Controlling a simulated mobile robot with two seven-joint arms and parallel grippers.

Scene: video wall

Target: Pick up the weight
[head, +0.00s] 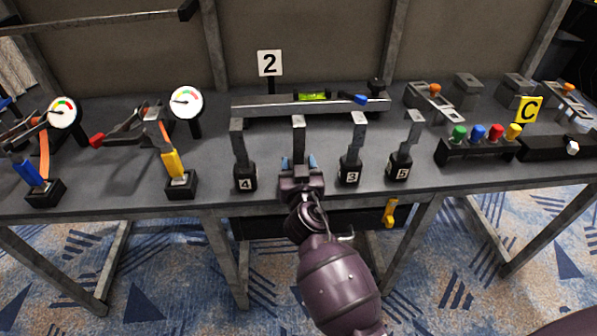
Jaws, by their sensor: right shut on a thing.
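Several dark block weights with upright metal posts stand in a row along the front of the grey table. The one numbered 4 (245,178) is on the left, 3 (349,172) and 5 (400,167) are on the right. My right gripper (300,165) is shut on the weight between 4 and 3. Only this weight's metal post (298,135) shows clearly above the gripper; its block and number are hidden. I cannot tell whether it is lifted off the table. My left gripper is not in view.
Gauges and clamps (127,130) stand at left. A block with coloured knobs (483,150) is at right. A yellow handle (390,211) hangs below the front edge.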

